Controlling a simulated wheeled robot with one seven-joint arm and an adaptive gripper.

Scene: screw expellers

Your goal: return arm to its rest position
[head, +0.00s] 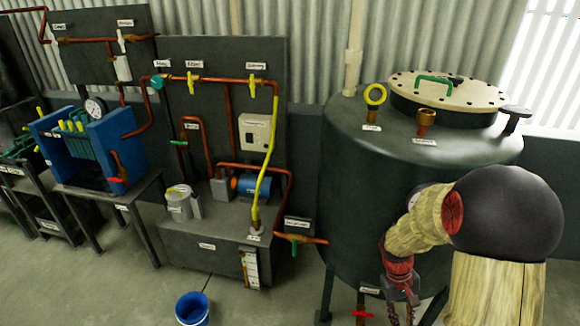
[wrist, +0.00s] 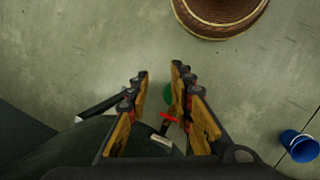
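My gripper (head: 401,312) hangs pointing down at the lower right of the head view, in front of the large dark green tank (head: 375,185). My wood-textured arm bends down to it from the right. In the wrist view, my gripper (wrist: 160,72) has its two fingers apart, with floor showing between the tips. Nothing is held between them. A red valve handle (wrist: 169,117) shows beyond the fingers, in the gap between them. The fingertips are partly cut off by the lower edge of the head view.
The tank's red valve handle (head: 361,314) is close left of my gripper. A pipe outlet with a green handle (head: 293,242) sticks out farther left. A blue bucket (head: 192,308) stands on the floor, also in the wrist view (wrist: 300,146). Open floor lies between bucket and tank.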

